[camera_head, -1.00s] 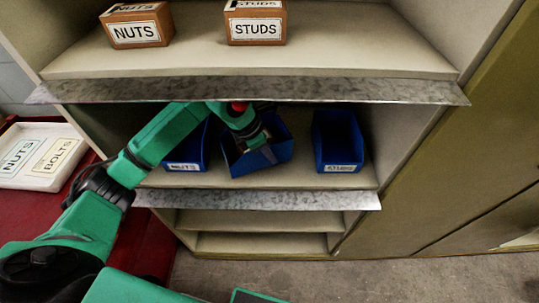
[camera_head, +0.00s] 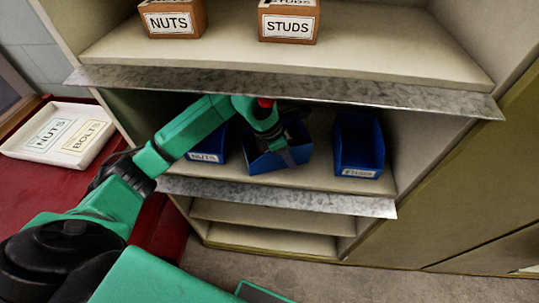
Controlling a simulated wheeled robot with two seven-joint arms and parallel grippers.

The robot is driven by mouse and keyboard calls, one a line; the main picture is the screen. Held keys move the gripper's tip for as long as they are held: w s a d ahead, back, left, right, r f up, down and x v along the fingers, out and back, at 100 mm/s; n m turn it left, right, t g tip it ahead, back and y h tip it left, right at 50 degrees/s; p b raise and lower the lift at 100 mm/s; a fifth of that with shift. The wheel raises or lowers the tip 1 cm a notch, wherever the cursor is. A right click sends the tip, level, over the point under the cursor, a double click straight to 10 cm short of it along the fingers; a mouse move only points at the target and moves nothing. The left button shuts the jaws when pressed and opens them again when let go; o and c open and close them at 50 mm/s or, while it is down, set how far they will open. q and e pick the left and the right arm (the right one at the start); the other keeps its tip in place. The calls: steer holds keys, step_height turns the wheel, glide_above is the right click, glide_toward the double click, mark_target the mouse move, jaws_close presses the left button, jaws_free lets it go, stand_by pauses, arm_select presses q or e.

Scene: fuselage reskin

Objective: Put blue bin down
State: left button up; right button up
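The middle blue bin (camera_head: 262,161) is on the middle shelf (camera_head: 318,181), between two other blue bins, and sits tilted or turned compared with them. My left gripper (camera_head: 284,152) reaches in from the left and is at this bin, over its opening and front wall. The fingers are small and partly hidden, so I cannot tell whether they are shut on the wall. The left blue bin (camera_head: 218,147), labelled NUTS, is partly behind my arm. The right blue bin (camera_head: 358,145) has a white label. My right gripper is not in view.
The upper shelf (camera_head: 230,50) holds orange boxes marked NUTS (camera_head: 172,18) and STUDS (camera_head: 289,22). Its metal lip (camera_head: 400,93) overhangs the middle shelf. A white tray (camera_head: 24,142) lies on the red surface (camera_head: 40,188) at left. The lower shelves (camera_head: 270,215) look empty.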

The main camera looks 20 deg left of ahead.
arm_select(q)
steer(key=v, duration=0.2)
steer(key=shift+a+r, duration=0.15)
steer(key=shift+r, duration=0.2)
steer(key=s+a+b, duration=0.1)
steer(key=s+a, duration=0.1)
steer(key=a, duration=0.1)
steer(key=s+a+b, duration=0.2)
steer(key=a, duration=0.1)
steer(key=s+a+b, duration=0.2)
steer(key=a, duration=0.1)
steer(key=shift+s+f, duration=0.15)
steer(key=shift+s, duration=0.25)
steer(key=shift+s+a+r+b, duration=0.2)
steer(key=shift+s+a+b, duration=0.1)
steer(key=shift+b, duration=0.2)
steer(key=shift+r, duration=0.1)
